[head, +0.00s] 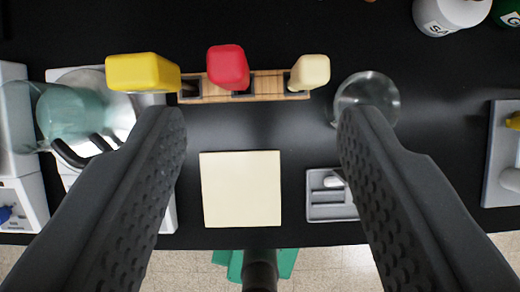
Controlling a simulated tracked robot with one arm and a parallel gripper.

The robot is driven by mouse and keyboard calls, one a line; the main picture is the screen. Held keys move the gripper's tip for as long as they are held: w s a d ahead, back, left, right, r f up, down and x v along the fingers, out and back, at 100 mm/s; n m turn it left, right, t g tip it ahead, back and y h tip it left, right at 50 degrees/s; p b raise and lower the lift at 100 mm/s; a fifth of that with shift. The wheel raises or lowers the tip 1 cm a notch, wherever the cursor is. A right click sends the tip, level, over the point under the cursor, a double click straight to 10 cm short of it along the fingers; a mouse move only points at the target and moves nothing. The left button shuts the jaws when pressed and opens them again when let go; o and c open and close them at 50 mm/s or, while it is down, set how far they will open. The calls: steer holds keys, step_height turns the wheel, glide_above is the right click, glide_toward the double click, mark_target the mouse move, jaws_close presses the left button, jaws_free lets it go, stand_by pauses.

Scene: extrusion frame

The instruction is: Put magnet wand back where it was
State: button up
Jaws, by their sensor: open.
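My gripper (262,120) is open, its two dark textured fingers wide apart over the black bench, with nothing between the tips. I cannot tell for certain which thing is the magnet wand. Just beyond the fingertips, a wooden rack (268,84) with dark square slots has a yellow block-like top (143,72), a red one (228,67) and a cream one (310,71) at it. The yellow top is near the left fingertip in the picture. What lies below these tops is mostly hidden.
A pale yellow square pad (241,189) lies between the fingers. A small grey tray (330,207) with a white piece is partly behind the right finger. Glass vessels (368,92) (68,112) stand at both sides. Another tray (502,150) is far right. The bench's front edge is near the bottom.

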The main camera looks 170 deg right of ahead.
steer(key=s+d+r+m+t, duration=0.1)
steer(key=s+d+r+t, duration=0.2)
steer(key=r, duration=0.8)
steer(key=s+d+r+m+t+h, duration=0.1)
steer(key=s+d+r+t, duration=0.2)
steer(key=s+d+r, duration=0.4)
steer(key=s+d+r+t, duration=0.3)
steer(key=s+d+r, duration=0.2)
steer(key=r, duration=1)
steer(key=s, duration=0.2)
steer(key=shift+s+d+m+t, duration=0.3)
steer(key=shift+s+d+m, duration=0.05)
steer(key=shift+m, duration=0.05)
